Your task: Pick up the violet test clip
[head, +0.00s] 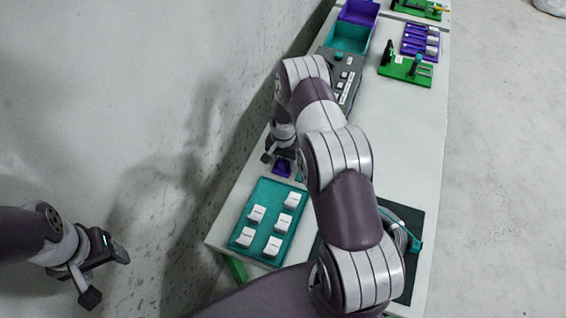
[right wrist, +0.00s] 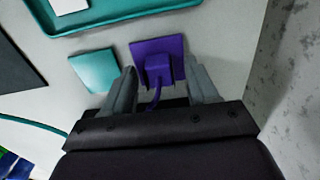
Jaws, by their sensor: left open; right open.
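The violet test clip (right wrist: 158,66) is a small block with a violet lead, on a violet square pad (right wrist: 174,46) in the right wrist view. In the head view a violet patch (head: 281,168) shows there, partly behind my right arm; clip and pad cannot be told apart. My right gripper (right wrist: 163,82) is open, its fingers to either side of the clip in the picture; whether they are level with it is unclear. In the head view my right gripper (head: 277,155) is partly hidden. My left gripper (head: 106,277) is open and empty, left of the table.
A teal pad (right wrist: 95,70) lies beside the violet one. A teal tray (head: 270,229) with several white blocks is nearby. A dark mat (head: 408,282) with cable is partly behind my right arm. A grey panel (head: 351,74), bins (head: 348,38) and green fixtures (head: 400,72) stand farther back.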

